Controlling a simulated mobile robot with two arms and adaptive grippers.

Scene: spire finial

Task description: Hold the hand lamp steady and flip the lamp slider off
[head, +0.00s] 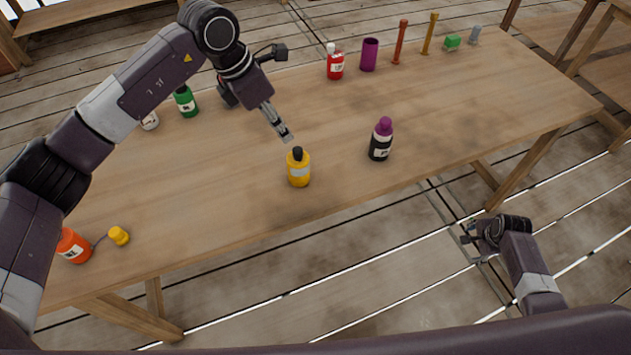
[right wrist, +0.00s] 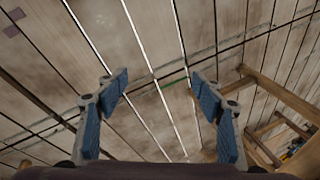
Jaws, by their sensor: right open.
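I cannot pick out a hand lamp or its slider for certain in either view. My left gripper (head: 284,135) is over the middle of the table, its fingers pointing down and right, just behind a yellow bottle (head: 299,172) with a black cap. The fingers look close together, but I cannot tell whether they are shut, and I see nothing clearly between them. My right gripper (head: 468,233) is past the table's near edge, above the floor. In the right wrist view its blue-padded fingers (right wrist: 160,88) are wide apart with only floorboards between them.
An orange bottle (head: 72,246) and small yellow piece (head: 119,236) are front left.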

